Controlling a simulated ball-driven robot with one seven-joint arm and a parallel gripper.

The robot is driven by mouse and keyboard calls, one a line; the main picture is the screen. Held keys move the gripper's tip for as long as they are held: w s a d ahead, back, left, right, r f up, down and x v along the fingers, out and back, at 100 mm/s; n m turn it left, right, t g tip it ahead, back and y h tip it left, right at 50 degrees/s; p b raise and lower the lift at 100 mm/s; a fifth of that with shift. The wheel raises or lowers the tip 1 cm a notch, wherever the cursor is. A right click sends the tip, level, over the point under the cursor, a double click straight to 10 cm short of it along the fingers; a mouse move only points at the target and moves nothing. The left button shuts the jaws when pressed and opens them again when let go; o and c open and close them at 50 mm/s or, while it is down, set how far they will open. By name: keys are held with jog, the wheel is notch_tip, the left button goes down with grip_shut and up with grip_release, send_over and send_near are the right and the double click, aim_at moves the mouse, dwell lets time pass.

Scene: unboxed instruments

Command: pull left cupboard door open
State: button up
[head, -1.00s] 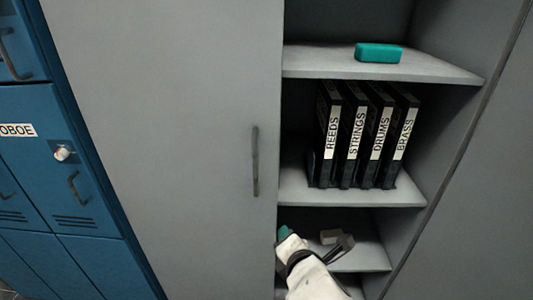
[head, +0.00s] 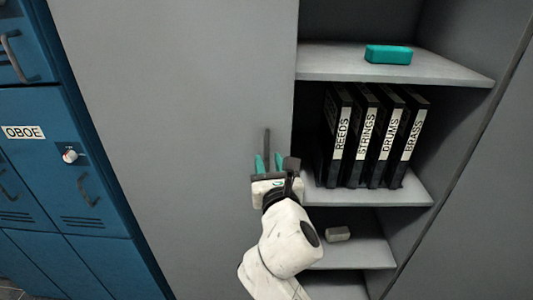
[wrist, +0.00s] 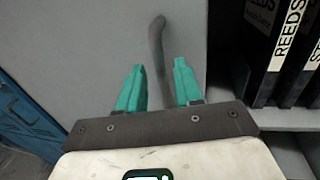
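The left cupboard door (head: 180,120) is a tall grey panel and stands shut over the left half of the cupboard. Its dark vertical handle (head: 267,143) is near the door's right edge, its lower part hidden behind my gripper in the head view. My gripper (head: 268,162) is in front of the handle's lower part. In the wrist view its two teal fingers (wrist: 158,83) are apart, and the handle (wrist: 158,45) runs down into the space between them. I cannot tell whether the fingers touch it.
Blue lockers (head: 60,150) stand left of the cupboard. A grey panel (head: 475,190) stands at the right.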

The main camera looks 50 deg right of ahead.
aim_at(267, 157)
jog(key=shift+x, duration=1.8)
jog(key=shift+c, duration=0.3)
grip_shut()
